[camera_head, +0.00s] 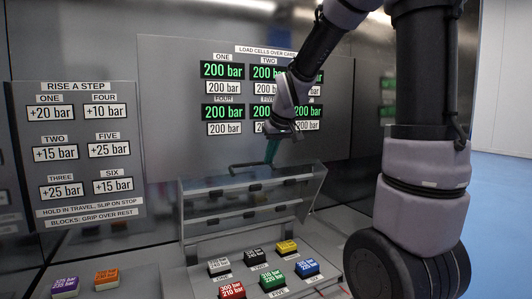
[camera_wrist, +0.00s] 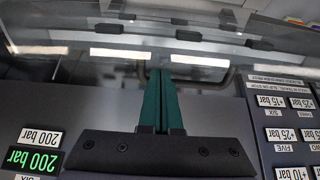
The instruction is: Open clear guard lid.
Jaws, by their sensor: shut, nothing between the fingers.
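The clear guard lid (camera_head: 250,200) stands raised and tilted behind the coloured blocks in the head view, its dark handle (camera_head: 250,165) along the top edge. The clear panel also spans the upper part of the wrist view (camera_wrist: 60,72). My gripper (camera_head: 271,152) is at the lid's top edge, close to the right end of the handle, with its teal fingers pointing down. In the wrist view the teal fingers (camera_wrist: 163,78) are together and hold nothing. I cannot tell whether they touch the lid or handle.
Several coloured blocks, such as a red one (camera_head: 232,291) and a yellow one (camera_head: 287,247), sit in front of the lid. Pressure displays (camera_head: 222,71) are on the wall behind. A step-label panel (camera_head: 78,150) stands at left, with purple and orange blocks (camera_head: 106,277) below.

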